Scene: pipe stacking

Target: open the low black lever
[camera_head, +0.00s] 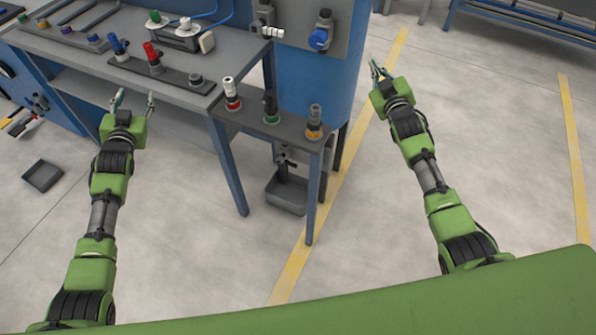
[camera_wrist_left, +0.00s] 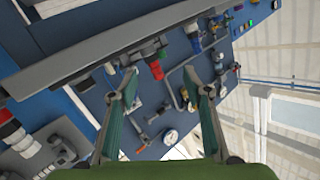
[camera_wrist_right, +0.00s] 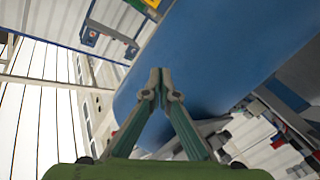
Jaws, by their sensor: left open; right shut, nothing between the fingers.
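A small dark valve (camera_head: 284,163) sits low under the narrow side table, above a grey tray, in the head view. A black part on it looks like a lever, but it is too small to tell how it is turned. My left gripper (camera_head: 134,98) is open and empty in front of the bench, well left of the valve. Its spread fingers also show in the left wrist view (camera_wrist_left: 151,75). My right gripper (camera_head: 379,68) is shut and empty, up and to the right of the valve. Its closed fingertips show in the right wrist view (camera_wrist_right: 160,75).
The narrow side table (camera_head: 258,128) carries valves with red, green and yellow bases. The grey tray (camera_head: 287,193) stands on the floor beneath it. A blue tank (camera_head: 345,75) rises behind, and the bench (camera_head: 180,92) fills the left.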

